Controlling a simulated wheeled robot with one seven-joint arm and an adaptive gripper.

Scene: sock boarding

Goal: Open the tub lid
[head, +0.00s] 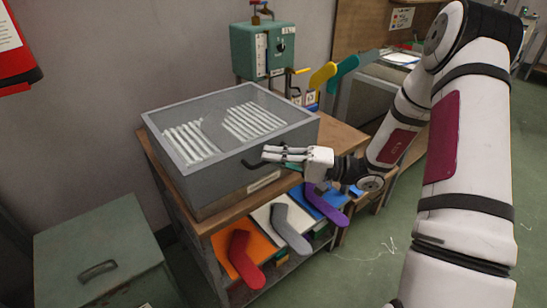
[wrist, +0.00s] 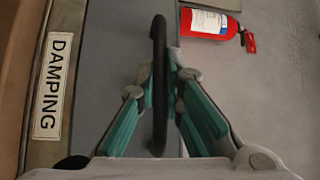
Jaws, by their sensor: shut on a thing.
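The grey damping tub (head: 228,165) stands on a wooden-topped bench, and its lid (head: 225,118) with a clear window lies closed on top. White ribbed racks show through the window. A dark bar handle (head: 252,163) is on the tub's front side. My gripper (head: 268,155) reaches it from the right and is shut on it. In the wrist view the black handle (wrist: 159,85) runs between the two teal-padded fingers (wrist: 160,95). A "DAMPING" label (wrist: 52,86) is to its left. Part of the handle is hidden by my fingers.
Orange, white and blue trays with red, grey and purple sock shapes (head: 288,228) sit on the shelf below. A green control box (head: 262,48) is behind the tub. A green lidded bin (head: 95,255) stands at left. A red extinguisher (wrist: 212,22) shows in the wrist view.

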